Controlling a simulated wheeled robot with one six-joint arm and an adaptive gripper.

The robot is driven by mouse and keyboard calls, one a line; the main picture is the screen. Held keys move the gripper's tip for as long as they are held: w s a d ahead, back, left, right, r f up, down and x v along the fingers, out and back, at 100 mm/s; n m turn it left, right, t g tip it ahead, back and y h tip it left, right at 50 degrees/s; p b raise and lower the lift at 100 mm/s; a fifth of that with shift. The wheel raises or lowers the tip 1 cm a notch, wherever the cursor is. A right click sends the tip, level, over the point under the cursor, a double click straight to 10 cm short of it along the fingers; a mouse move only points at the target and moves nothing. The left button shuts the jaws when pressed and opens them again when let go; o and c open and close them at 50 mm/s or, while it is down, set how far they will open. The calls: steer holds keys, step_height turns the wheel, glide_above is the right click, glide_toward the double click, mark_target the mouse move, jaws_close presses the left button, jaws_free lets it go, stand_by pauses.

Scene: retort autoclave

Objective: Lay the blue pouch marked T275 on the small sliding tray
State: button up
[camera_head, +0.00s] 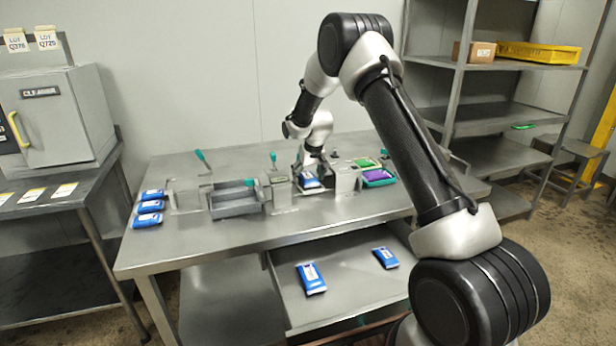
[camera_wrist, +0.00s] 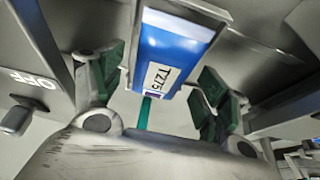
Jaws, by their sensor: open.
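The blue pouch marked T275 (camera_wrist: 172,45) shows in the wrist view, its label readable, between and beyond the two green-padded fingers of my gripper (camera_wrist: 162,68). The fingers stand apart on either side of it, with a gap visible. In the head view the pouch (camera_head: 311,181) lies beneath my gripper (camera_head: 316,166), between two grey blocks on the bench. It appears to rest on a small grey tray (camera_head: 318,191), mostly hidden by the pouch and gripper. A teal handle (camera_wrist: 145,113) shows below the pouch in the wrist view.
A grey tray (camera_head: 236,207) sits left of my gripper. Three blue pouches (camera_head: 149,207) lie at the bench's left end. Two more pouches (camera_head: 311,278) lie in the open drawer (camera_head: 345,295). A purple and green bin (camera_head: 378,177) stands close on the right.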

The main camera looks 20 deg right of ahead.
steer(key=s+d+f+v, duration=0.1)
steer(key=s+v, duration=0.1)
steer(key=v, duration=1)
steer(key=s+d+f+v, duration=0.1)
steer(key=s+v, duration=0.2)
steer(key=v, duration=1)
steer(key=s+d+r, duration=0.2)
steer(key=s+r, duration=0.4)
steer(key=s, duration=0.5)
steer(key=s+d, duration=0.2)
steer(key=s, duration=2.5)
steer(key=shift+f, duration=0.4)
